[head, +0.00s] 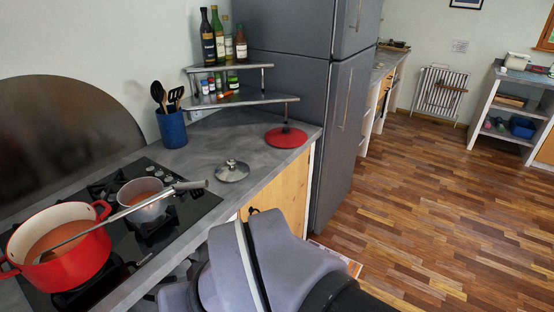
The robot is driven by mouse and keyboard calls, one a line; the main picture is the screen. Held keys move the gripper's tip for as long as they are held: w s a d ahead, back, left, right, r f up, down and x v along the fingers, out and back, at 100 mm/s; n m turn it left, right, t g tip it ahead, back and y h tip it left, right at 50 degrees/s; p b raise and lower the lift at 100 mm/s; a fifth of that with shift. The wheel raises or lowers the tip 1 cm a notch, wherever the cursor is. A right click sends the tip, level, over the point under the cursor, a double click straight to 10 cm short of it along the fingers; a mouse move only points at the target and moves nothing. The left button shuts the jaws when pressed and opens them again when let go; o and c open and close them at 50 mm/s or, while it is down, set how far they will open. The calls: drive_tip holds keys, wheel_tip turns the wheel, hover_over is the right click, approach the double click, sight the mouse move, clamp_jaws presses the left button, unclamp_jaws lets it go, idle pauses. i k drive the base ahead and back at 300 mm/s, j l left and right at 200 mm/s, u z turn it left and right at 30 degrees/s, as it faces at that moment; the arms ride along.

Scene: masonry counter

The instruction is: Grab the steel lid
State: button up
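The steel lid (232,171) lies on the grey counter in the head view, between the black hob and the red lid. It is round and silvery with a small dark knob on top, and it rests flat with nothing touching it. My grey arm fills the bottom middle of the view, in front of the counter's edge and below the lid. My gripper itself does not show.
A red lid (286,137) lies behind and right of it. A blue utensil pot (172,130) and a corner shelf (243,99) stand behind. On the hob (196,204) are a red pot (75,263) with a ladle and a steel saucepan (148,211). Bare counter surrounds the steel lid.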

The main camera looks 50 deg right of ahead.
sight(232, 171)
drive_tip(key=z, duration=0.95)
drive_tip(key=i+l, duration=0.2)
drive_tip(key=i, duration=0.2)
drive_tip(key=i+l+u, duration=0.1)
drive_tip(key=i, duration=0.35)
drive_tip(key=i+l, duration=0.25)
drive_tip(key=i, duration=0.15)
drive_tip(key=i+l, duration=0.25)
drive_tip(key=i, duration=0.2)
drive_tip(key=j+u, duration=0.05)
